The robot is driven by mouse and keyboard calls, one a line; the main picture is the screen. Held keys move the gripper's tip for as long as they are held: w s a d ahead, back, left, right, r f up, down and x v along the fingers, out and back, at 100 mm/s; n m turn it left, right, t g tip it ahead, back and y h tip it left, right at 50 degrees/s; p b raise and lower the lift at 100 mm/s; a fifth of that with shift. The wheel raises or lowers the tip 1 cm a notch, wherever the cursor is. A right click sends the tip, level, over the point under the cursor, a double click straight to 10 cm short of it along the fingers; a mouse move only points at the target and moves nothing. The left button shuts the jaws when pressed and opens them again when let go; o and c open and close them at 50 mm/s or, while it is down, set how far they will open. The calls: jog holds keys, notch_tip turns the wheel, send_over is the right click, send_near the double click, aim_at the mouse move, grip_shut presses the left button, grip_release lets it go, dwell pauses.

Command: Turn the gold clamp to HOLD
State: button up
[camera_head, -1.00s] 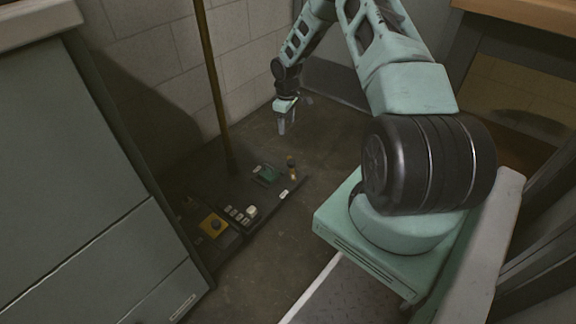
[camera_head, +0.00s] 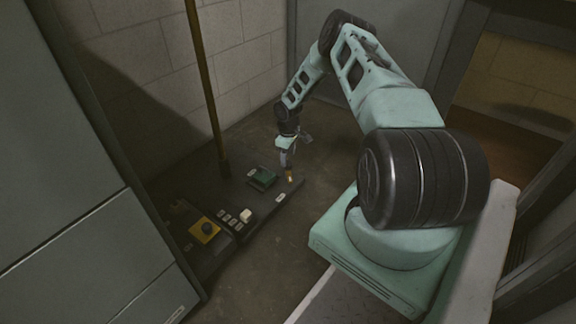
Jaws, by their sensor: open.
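The gold clamp (camera_head: 289,176) is a small upright gold piece near the far right end of a dark base plate (camera_head: 262,208) on the floor. My gripper (camera_head: 287,164) points down directly over the clamp, its fingers at the clamp's top. The jaws are open. The fingers hide the clamp's upper part, and I cannot tell whether they touch it. Any HOLD marking is too small to read.
A green block (camera_head: 262,178), a white knob (camera_head: 246,215) and a yellow plate with a black knob (camera_head: 205,229) sit on the base. A tall brown pole (camera_head: 207,85) rises behind them. A grey cabinet (camera_head: 85,235) stands left.

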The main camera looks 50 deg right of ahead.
aim_at(288, 167)
jog(key=shift+f+b, duration=0.45)
jog(key=shift+f, duration=0.9)
grip_shut()
